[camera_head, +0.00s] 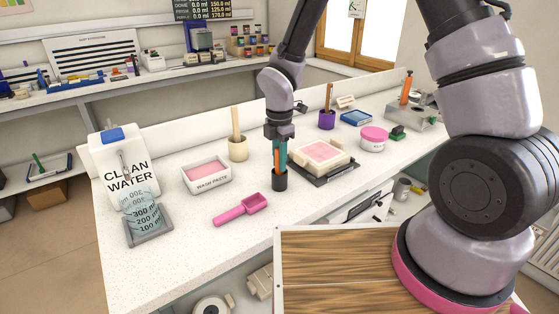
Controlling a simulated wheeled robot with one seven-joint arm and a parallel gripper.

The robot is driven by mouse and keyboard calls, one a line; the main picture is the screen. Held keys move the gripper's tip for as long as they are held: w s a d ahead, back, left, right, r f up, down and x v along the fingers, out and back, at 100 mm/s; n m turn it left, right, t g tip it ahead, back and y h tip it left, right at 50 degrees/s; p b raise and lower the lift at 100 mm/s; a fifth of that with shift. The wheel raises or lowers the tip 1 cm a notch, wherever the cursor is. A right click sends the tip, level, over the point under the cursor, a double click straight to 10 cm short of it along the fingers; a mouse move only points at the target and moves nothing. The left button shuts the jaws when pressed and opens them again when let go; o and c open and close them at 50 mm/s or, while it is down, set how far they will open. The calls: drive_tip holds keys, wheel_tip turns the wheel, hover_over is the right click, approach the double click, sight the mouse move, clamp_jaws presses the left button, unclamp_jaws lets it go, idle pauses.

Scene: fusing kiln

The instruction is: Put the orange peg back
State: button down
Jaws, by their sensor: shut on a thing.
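The slim orange peg (276,160) stands upright at a dark cup (279,182) in the middle of the white counter. Its lower end is inside or behind the cup's rim. My gripper (278,142) points straight down above the cup and is shut on the peg's upper part. A teal stick (284,156) stands close beside the peg on the right, near the fingers. The fingers partly hide the tops of both. I cannot tell whether the peg touches the cup's bottom.
Close right of the cup is a pink slab mould (323,153) on a dark base. A beige cup (238,148), wash paste tray (206,176) and pink scoop (241,209) lie left. A grey metal block (412,115) bears another orange handle (406,86).

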drive_tip(key=c, duration=0.8)
unclamp_jaws()
drive_tip(key=shift+f, duration=0.1)
drive_tip(key=shift+o, duration=0.2)
wheel_tip(320, 180, up, 12)
drive_tip(key=shift+r, duration=0.25)
drive_tip(key=d+r+m+t, duration=0.2)
drive_tip(key=d+r+m, duration=0.6)
drive_tip(key=r, duration=0.1)
drive_tip(key=s+d+r+m+t+y, duration=0.1)
drive_tip(key=s+d+r+m+t, duration=0.1)
drive_tip(key=s+d+r+m, duration=0.4)
drive_tip(key=s+d+r+m+t+y, duration=0.1)
drive_tip(key=s+d+r+m+t, duration=0.2)
drive_tip(key=m, duration=1.2)
drive_tip(key=s+d+r, duration=0.3)
drive_tip(key=d+r, duration=0.1)
drive_tip(key=d, duration=0.1)
drive_tip(key=shift+d+r, duration=0.3)
drive_tip(key=shift+d, duration=0.1)
drive_tip(key=shift+s, duration=0.1)
